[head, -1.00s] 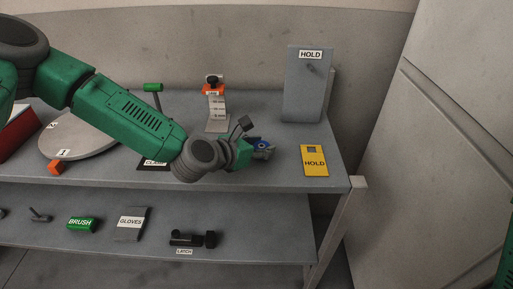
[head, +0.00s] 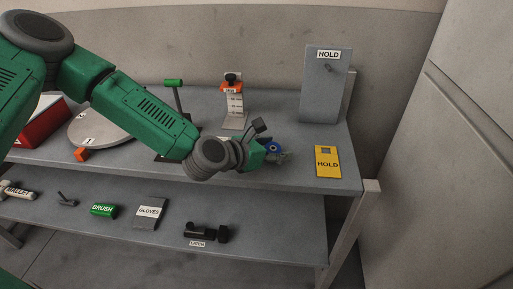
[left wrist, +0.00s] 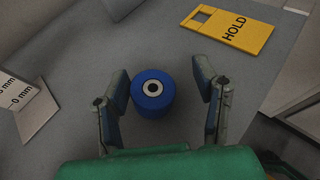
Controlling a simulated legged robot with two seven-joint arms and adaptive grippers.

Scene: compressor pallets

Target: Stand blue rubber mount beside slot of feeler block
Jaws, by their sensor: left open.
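The blue rubber mount (head: 272,146) stands on the grey upper shelf in the head view, partly hidden by my left gripper (head: 276,153). In the left wrist view the mount (left wrist: 146,102) is a blue cylinder with a pale ring and dark hole on top. My left gripper (left wrist: 160,78) is open, with one finger on each side of the mount. A clear gap shows on the right; the left finger is very close. A pale plate with mm marks and an orange clamp (head: 234,105) stands behind; I cannot tell whether it is the feeler block. My right gripper is out of view.
A yellow HOLD tag (head: 327,162) lies to the right of the mount near the shelf's right end. A grey HOLD panel (head: 320,95) stands at the back. A round plate (head: 98,128) is at left. The lower shelf holds gloves (head: 149,212) and a latch (head: 206,233).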

